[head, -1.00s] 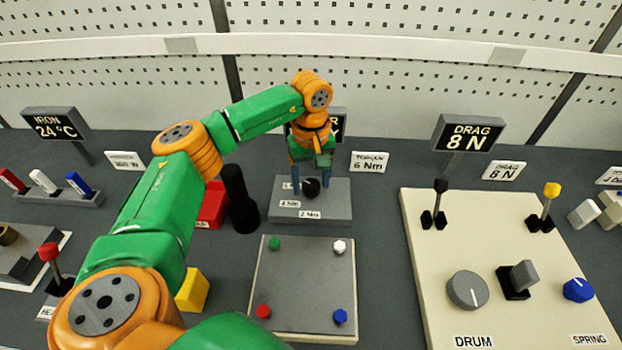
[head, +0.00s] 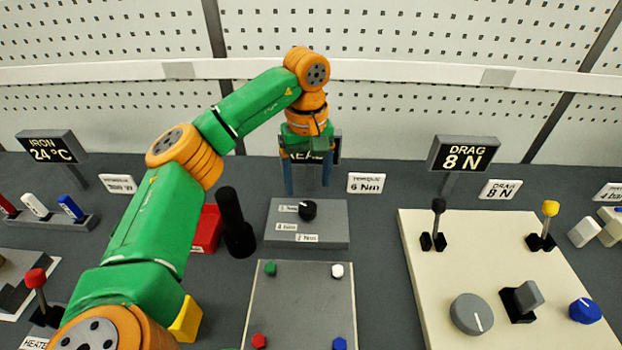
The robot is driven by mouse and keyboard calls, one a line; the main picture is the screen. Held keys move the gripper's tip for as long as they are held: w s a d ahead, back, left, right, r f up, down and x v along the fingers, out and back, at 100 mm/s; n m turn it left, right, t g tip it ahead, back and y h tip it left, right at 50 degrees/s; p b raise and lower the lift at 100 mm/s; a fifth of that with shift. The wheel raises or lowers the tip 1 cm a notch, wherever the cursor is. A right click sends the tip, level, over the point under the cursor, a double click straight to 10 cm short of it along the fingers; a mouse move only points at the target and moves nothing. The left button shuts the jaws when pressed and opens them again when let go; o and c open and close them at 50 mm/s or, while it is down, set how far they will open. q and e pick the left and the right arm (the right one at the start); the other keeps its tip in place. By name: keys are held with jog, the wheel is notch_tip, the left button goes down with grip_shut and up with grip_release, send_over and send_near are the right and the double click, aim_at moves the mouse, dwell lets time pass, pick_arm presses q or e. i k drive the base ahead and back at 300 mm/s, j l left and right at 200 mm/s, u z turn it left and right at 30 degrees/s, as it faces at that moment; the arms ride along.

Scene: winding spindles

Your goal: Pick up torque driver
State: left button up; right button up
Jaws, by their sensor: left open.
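The black upright handle (head: 231,212), which looks like the torque driver, stands beside a red block on the grey bench, left of the torque dial box. My left gripper (head: 308,188) is open and empty, its blue fingers pointing down above and behind the dial box (head: 330,232). The black dial knob (head: 307,210) is just below the fingers, apart from them. The handle is to the left of my gripper and nearer to me. My right gripper is not in view.
The red block (head: 207,230) is close to the handle. My left arm passes just left of both. A grey plate (head: 303,300) with coloured pegs lies in front of the dial box. A cream panel (head: 412,250) with levers and knobs fills the right. A dark display stands behind my gripper.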

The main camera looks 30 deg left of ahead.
aim_at(227, 197)
jog(key=k+l, duration=1.15)
jog(key=k, duration=0.15)
